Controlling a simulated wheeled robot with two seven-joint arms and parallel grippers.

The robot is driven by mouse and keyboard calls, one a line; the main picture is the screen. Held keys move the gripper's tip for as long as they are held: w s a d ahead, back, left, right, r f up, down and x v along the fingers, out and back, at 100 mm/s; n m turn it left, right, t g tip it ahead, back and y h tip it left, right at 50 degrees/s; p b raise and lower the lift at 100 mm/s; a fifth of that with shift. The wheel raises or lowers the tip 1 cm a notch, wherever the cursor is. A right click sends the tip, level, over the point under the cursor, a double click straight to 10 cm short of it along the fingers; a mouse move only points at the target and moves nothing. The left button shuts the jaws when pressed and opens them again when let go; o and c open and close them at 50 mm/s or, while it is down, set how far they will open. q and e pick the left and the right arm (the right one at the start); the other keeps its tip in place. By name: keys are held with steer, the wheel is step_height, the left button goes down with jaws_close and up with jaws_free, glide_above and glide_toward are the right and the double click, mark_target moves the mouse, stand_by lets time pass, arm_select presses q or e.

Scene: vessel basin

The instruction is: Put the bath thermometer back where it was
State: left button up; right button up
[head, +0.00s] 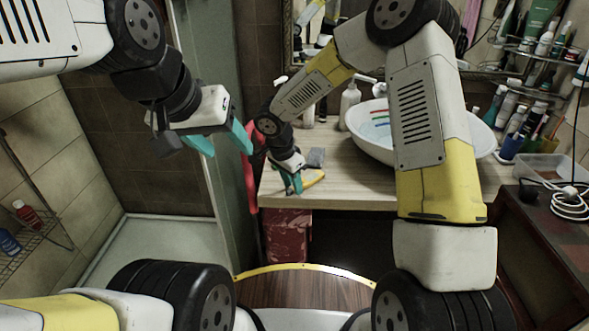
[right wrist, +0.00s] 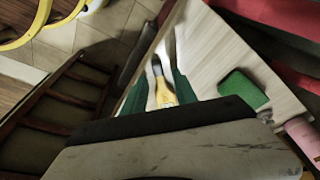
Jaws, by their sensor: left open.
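My right gripper (head: 291,182) is low at the left front corner of the counter. In the right wrist view its two teal fingers (right wrist: 160,88) stand apart, with a slim yellow item (right wrist: 162,90) with a dark tip between them. This may be the bath thermometer; I cannot tell whether the fingers grip it. A yellow item (head: 314,178) shows beside this gripper in the head view. My left gripper (head: 222,140) is open and empty, in the air left of the counter. The white vessel basin (head: 358,133) stands on the counter with red, green and blue strips showing inside.
A green block (right wrist: 243,90) lies on the counter (head: 352,183) beside my right gripper. A white pump bottle (head: 350,100) stands behind, left of the basin. Crowded bottles and shelves fill the right side. A red item (head: 250,165) hangs left of the counter.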

steer(key=shift+r, duration=0.1)
steer(key=v, duration=1.2)
steer(key=s+d+r+n+t+y, duration=0.1)
steer(key=s+d+r+n, duration=0.1)
steer(key=s+d+r, duration=0.3)
steer(key=s+d+r+n, duration=0.2)
steer(key=s+d+r, duration=0.1)
steer(key=d+r, duration=0.4)
steer(key=s+d+r+n+t+y, duration=0.3)
steer(key=s+d+n, duration=0.2)
steer(key=s+d, duration=0.3)
steer(key=s, duration=0.4)
steer(key=shift+s+r+n, duration=0.3)
steer(key=shift+s, duration=0.05)
